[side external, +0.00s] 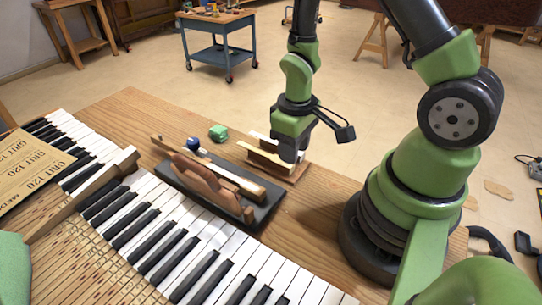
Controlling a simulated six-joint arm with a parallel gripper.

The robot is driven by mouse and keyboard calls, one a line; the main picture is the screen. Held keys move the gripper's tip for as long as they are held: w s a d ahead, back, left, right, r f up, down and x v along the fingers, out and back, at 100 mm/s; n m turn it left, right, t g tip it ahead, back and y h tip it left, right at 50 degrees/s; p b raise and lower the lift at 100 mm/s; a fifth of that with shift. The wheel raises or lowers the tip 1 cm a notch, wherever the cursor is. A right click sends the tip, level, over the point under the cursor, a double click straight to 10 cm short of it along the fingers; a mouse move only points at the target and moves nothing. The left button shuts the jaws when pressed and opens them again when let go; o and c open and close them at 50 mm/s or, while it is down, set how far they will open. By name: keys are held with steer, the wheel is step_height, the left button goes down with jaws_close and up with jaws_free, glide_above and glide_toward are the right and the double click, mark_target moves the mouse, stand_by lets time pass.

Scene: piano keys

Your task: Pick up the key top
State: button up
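My gripper (290,153) points down over a small wooden rack (292,176) on the bench. Its dark fingers are seen from the side and overlap one another, so I cannot tell the gap between them. A thin white strip (260,137), which looks like a key top, stands on edge in the rack, just left of the fingers. The fingers hide part of the rack and its contents. I cannot tell whether they touch the strip.
A wooden piano key (226,174) lies in a dark-based holder (266,207) left of the rack. The piano keyboard (160,223) and sandpaper sheets (28,168) fill the left. The wooden bench (312,228) is clear at the front.

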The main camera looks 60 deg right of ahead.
steer(key=shift+f, duration=2.35)
steer(key=shift+c, duration=0.3)
steer(key=c, duration=0.6)
steer(key=shift+r, duration=0.15)
